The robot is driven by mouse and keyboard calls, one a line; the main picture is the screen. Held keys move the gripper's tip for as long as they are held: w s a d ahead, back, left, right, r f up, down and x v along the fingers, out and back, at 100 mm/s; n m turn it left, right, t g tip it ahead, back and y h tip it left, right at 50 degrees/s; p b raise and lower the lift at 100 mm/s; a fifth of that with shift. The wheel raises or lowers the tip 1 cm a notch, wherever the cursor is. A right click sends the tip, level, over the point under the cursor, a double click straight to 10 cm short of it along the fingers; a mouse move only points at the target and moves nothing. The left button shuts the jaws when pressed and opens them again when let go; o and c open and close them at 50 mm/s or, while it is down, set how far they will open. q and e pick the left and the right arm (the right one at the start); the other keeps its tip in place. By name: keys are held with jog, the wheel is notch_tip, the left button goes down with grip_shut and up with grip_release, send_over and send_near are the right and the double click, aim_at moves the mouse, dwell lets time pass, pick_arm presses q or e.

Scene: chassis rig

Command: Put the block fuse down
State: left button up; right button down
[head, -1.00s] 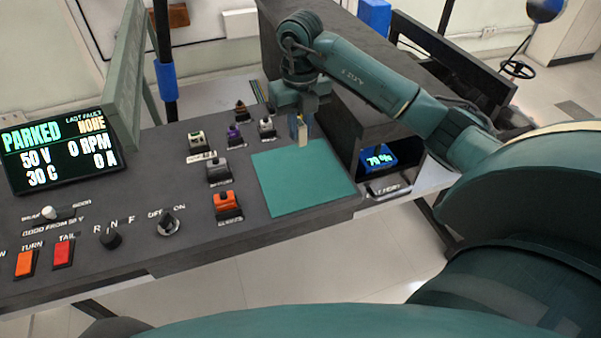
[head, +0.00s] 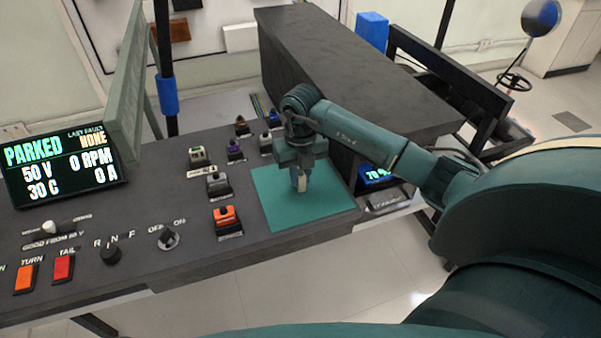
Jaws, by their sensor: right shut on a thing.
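The fingers hide part of the fuse. My left gripper is not in view.
Left of the mat are an orange-topped connector (head: 226,216), a grey one (head: 217,184) and several smaller parts behind. A dark raised box (head: 345,70) stands behind my right arm. A display (head: 62,160) reads PARKED. The mat's front is clear.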

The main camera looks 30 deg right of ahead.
jog(key=shift+f, duration=0.15)
jog(key=c, duration=1.3)
grip_release()
jog(key=shift+c, duration=0.2)
